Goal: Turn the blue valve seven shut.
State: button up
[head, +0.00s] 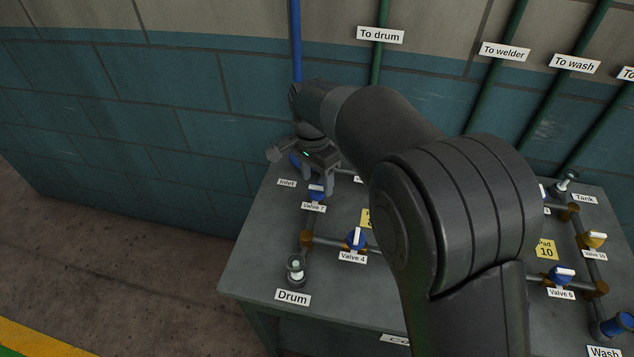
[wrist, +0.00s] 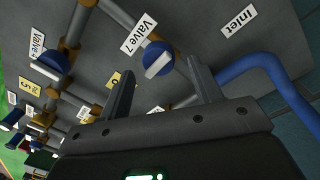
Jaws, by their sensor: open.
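The blue valve seven (head: 317,195) has a blue round body and a white bar handle. It stands on the pipe above its "Valve 7" label. In the wrist view valve seven (wrist: 161,60) shows with its white bar lying crosswise to the pipe. My gripper (head: 319,188) points down at the valve, with its fingers open and empty. In the wrist view my gripper (wrist: 160,68) has one fingertip on each side of the valve in the picture. I cannot tell whether the fingers touch it; no grip shows.
Valve 4 (head: 356,239), the drum fitting (head: 296,270) and valve 6 (head: 561,276) stand on the grey table (head: 262,249). A blue inlet pipe (wrist: 262,66) bends close to the right finger. My arm hides the table's middle. The wall is close behind.

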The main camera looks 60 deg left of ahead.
aim_at(315, 186)
notch_tip(315, 186, up, 9)
jog(key=shift+a+f, duration=0.2)
jog(key=shift+a, duration=0.15)
dwell(0.4)
jog(key=w+d+r+y, duration=0.1)
jog(key=w+d+r, duration=0.4)
jog(key=w+d, duration=0.45)
jog(key=w+d+r+y, duration=0.1)
jog(key=w+d+r, duration=0.5)
jog(key=d, duration=0.6)
jog(key=w+d+r+m+t, duration=0.1)
jog(key=w+d, duration=0.1)
jog(key=d, duration=0.7)
jog(key=w+d+r+t, duration=0.1)
jog(key=d, duration=0.7)
jog(key=s+d+f+t, duration=0.1)
jog(key=s+d, duration=0.3)
jog(key=d, duration=0.4)
jog(key=s+d+f+t, duration=0.1)
jog(key=s+d+f, duration=0.1)
jog(key=d, duration=0.6)
jog(key=s+d+f+m+t+h, duration=0.1)
jog(key=s+d+f, duration=0.1)
jog(key=s+d, duration=0.3)
jog(key=d, duration=0.3)
jog(key=shift+s+f, duration=0.15)
jog(key=shift+s, duration=0.15)
